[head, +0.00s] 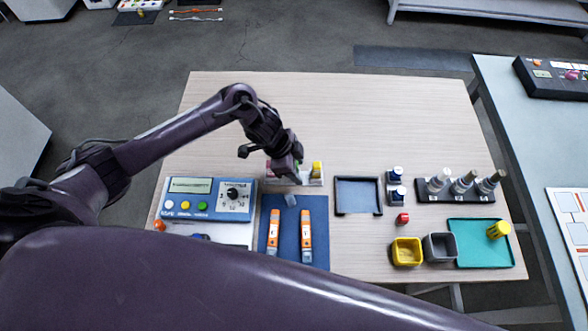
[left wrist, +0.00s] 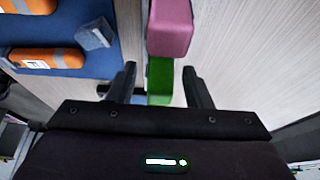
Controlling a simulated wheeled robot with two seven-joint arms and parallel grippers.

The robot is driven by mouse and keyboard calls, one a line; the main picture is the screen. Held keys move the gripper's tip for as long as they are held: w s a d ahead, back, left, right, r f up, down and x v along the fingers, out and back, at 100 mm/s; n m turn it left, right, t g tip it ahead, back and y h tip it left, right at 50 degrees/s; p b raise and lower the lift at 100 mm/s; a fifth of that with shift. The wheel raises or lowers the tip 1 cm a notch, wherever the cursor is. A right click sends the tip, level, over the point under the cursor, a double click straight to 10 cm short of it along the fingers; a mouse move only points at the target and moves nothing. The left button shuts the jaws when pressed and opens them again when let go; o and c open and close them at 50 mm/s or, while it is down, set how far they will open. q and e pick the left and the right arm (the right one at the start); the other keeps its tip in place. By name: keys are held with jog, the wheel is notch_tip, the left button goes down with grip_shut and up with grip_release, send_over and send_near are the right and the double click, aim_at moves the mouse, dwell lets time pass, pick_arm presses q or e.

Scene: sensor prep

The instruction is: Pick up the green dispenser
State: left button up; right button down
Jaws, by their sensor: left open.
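The green dispenser (left wrist: 160,76) shows in the left wrist view as a green block between the two fingers of my left gripper (left wrist: 161,88). The fingers are apart, with a gap visible on each side of it. A pink block (left wrist: 170,28) stands beside it. In the head view, my left gripper (head: 286,168) is over a small pale holder (head: 313,182) at the middle of the table, and mostly hides the green dispenser there. A yellow item (head: 316,169) stands at the holder's right end. My right gripper is not in view.
A blue mat (head: 290,228) with two orange devices (head: 274,229) and a grey block (head: 290,200) lies in front of the holder. A blue meter (head: 205,203) is at left; a dark tray (head: 358,196), bottles and bins are at right. The table's back is clear.

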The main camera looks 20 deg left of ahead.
pick_arm(q)
grip_shut()
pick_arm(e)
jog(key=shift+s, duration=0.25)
pick_arm(q)
jog(key=shift+r, duration=0.1)
